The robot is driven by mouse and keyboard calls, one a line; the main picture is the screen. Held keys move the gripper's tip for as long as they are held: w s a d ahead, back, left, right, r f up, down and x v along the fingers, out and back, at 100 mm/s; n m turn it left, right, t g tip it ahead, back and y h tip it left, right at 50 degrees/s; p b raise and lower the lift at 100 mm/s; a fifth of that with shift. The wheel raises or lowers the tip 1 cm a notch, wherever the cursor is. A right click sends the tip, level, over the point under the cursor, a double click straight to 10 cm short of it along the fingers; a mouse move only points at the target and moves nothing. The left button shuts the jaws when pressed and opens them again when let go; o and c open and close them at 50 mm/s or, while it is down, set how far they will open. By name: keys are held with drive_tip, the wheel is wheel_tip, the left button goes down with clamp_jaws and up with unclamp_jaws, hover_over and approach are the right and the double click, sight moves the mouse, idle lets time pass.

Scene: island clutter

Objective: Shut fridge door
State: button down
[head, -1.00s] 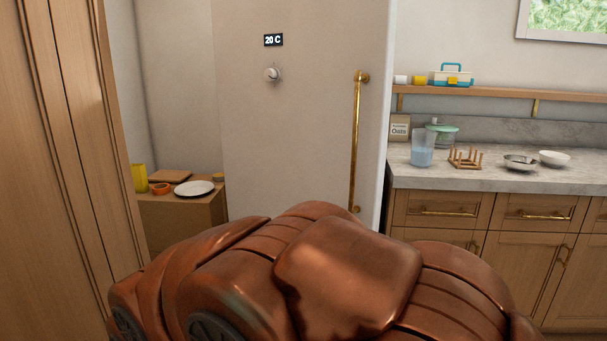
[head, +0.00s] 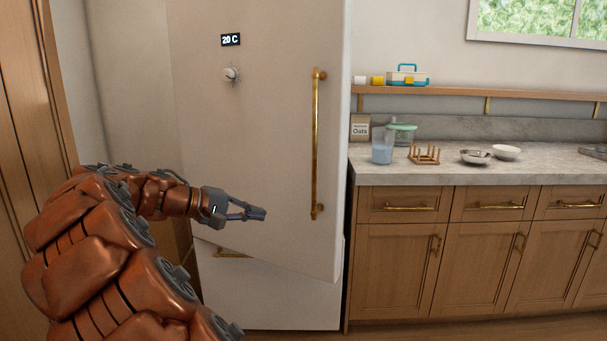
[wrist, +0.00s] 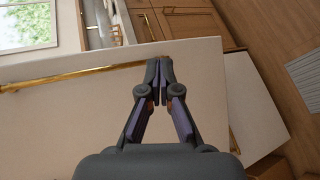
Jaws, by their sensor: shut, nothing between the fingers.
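The fridge door (head: 265,130) is a tall pale panel with a vertical brass handle (head: 315,145) on its right side, a small knob (head: 231,74) and a "20 C" display (head: 231,40). It stands ajar: its bottom edge slants out over the lower fridge front (head: 265,300). My gripper (head: 263,214) is shut and empty in front of the door's lower part, left of the handle. In the wrist view, the shut fingertips (wrist: 160,62) overlap the door panel (wrist: 60,125) near its edge, with the brass handle (wrist: 80,75) to the left. I cannot tell whether they touch it.
A grey counter (head: 440,174) over wooden cabinets stands right of the fridge, holding a blue cup (head: 382,150), a wooden rack (head: 424,155) and bowls (head: 506,152). A shelf (head: 450,91) runs above. A wooden panel (head: 22,120) stands at the left. Floor shows below the cabinets.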

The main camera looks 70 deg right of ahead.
drive_tip(key=w+d+r+m+g+h, duration=0.1)
drive_tip(key=w+d+r+h, duration=0.15)
drive_tip(key=d, duration=0.35)
drive_tip(key=w+d+r+g+h, duration=0.1)
drive_tip(key=w+d+g, duration=0.1)
drive_tip(key=w+d, duration=0.25)
drive_tip(key=b+x, duration=0.1)
drive_tip(key=x, duration=1.3)
drive_tip(key=shift+s+d+f, duration=0.15)
drive_tip(key=shift+s+d, duration=0.1)
drive_tip(key=shift+d, duration=0.05)
drive_tip(key=shift+d, duration=0.1)
